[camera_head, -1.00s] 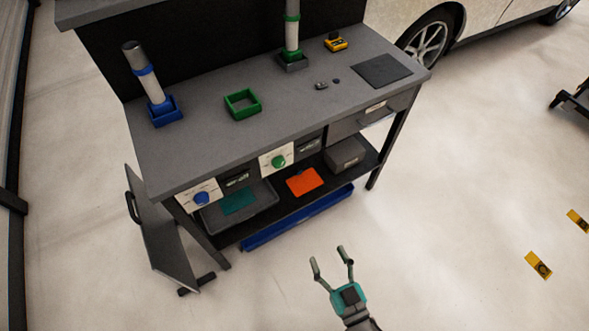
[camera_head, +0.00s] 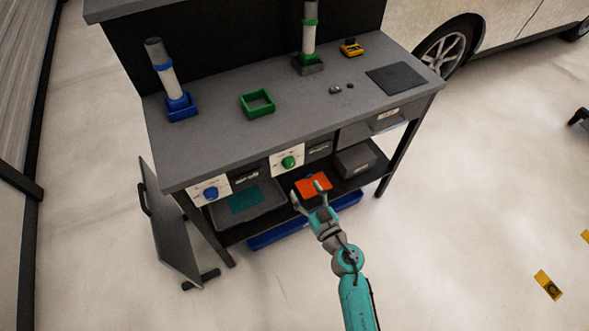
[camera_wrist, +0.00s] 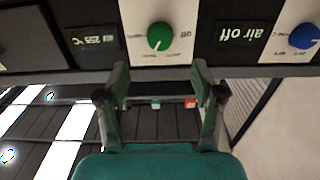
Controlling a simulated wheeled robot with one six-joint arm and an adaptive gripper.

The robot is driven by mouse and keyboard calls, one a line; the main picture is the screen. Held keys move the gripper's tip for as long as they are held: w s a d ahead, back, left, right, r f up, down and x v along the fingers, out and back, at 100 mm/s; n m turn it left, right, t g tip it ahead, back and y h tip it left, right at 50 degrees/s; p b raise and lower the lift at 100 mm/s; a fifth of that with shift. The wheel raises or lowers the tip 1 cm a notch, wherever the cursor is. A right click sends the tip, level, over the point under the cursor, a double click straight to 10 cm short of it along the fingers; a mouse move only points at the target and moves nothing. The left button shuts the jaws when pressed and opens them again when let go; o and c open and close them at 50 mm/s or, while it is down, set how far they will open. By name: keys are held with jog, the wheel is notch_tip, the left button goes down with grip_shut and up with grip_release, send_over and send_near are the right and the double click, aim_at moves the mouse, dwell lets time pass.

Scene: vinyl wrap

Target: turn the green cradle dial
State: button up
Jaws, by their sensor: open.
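The green dial (camera_head: 289,162) is a round knob on a white panel (camera_head: 278,168) on the front of the workbench. In the wrist view the green dial (camera_wrist: 160,36) is ahead of my gripper, upside down, with a light pointer mark on its face. My gripper (camera_head: 306,194) is open and empty, in front of the bench and below the dial. In the wrist view both fingers of my gripper (camera_wrist: 160,88) stand apart, with the dial beyond the gap between them and not touched. A blue dial (camera_head: 211,193) sits on another white panel to the left.
Dark display boxes sit beside the dials; one reads "air off" (camera_wrist: 250,33). The lower shelf holds an orange item (camera_head: 312,187) and a grey tray (camera_head: 262,207). A green square frame (camera_head: 257,103) and a blue holder (camera_head: 182,108) with a roll stand on the worktop.

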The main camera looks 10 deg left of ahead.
aim_at(291, 167)
jog(key=x, duration=0.9)
jog(key=shift+a, duration=0.1)
jog(key=c, duration=1.2)
